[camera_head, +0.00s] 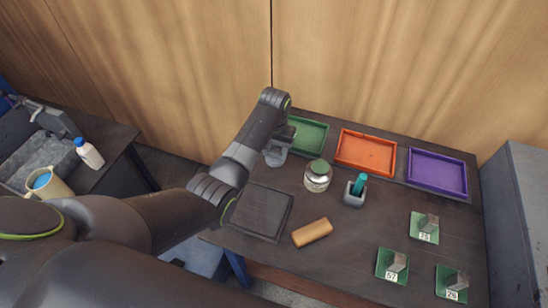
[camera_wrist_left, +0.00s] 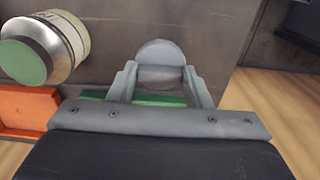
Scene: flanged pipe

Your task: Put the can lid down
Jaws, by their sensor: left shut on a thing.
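My left gripper (camera_head: 276,155) is over the back left part of the dark table, beside the green tray. In the left wrist view its two grey fingers (camera_wrist_left: 160,78) are shut on a grey round disc, the can lid (camera_wrist_left: 160,52). The lid is seen against the dark tabletop; whether it touches the table I cannot tell. A silver can (camera_head: 318,178) with a pale label and a green round top stands upright to the right of the gripper. The can also shows at the left of the wrist view (camera_wrist_left: 36,52). My right gripper is not in view.
Green (camera_head: 308,136), orange (camera_head: 366,152) and purple (camera_head: 437,173) trays line the back. A grey holder with a teal object (camera_head: 355,190), a tan block (camera_head: 312,232), a dark square mat (camera_head: 262,211) and numbered green plates (camera_head: 424,228) occupy the table. Bare tabletop lies between them.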

